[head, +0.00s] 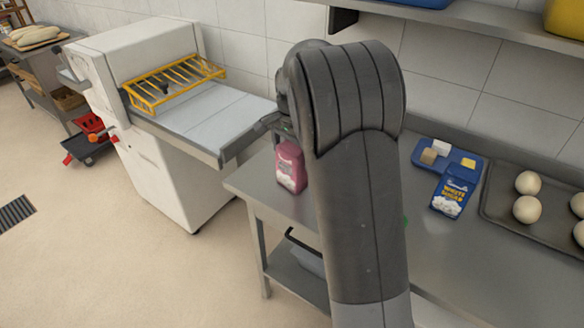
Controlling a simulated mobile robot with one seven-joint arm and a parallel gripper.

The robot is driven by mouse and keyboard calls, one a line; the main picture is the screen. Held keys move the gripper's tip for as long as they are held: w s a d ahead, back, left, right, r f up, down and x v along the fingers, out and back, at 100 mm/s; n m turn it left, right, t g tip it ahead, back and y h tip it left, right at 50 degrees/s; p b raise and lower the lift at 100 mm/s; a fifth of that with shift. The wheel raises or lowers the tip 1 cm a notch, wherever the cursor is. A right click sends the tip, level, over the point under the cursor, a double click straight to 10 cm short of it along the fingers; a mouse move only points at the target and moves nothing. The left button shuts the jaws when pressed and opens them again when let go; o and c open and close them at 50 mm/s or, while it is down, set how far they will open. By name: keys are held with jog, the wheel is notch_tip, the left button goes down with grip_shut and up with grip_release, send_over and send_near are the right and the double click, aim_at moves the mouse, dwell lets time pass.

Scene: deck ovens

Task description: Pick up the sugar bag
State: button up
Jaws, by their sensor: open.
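The sugar bag (452,197) is a small blue bag with white and yellow lettering that seems to read white sugar. It rests on the steel table (440,245), to the right of my arm and in front of a blue tray. My gripper (272,121) shows only in part at the left of my arm, above a pink bag (290,167) and well apart from the sugar bag. It is open, with nothing seen in it. My dark arm hides much of the gripper and the middle of the table.
The blue tray (420,158) holds small blocks. A dark baking tray (496,213) with several pale dough balls lies close on the right. A shelf (470,22) hangs above the table. A white machine (165,165) with a yellow guard stands left. The floor at left front is clear.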

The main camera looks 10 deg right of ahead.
jog(key=shift+r, duration=0.1)
jog(key=c, duration=2.1)
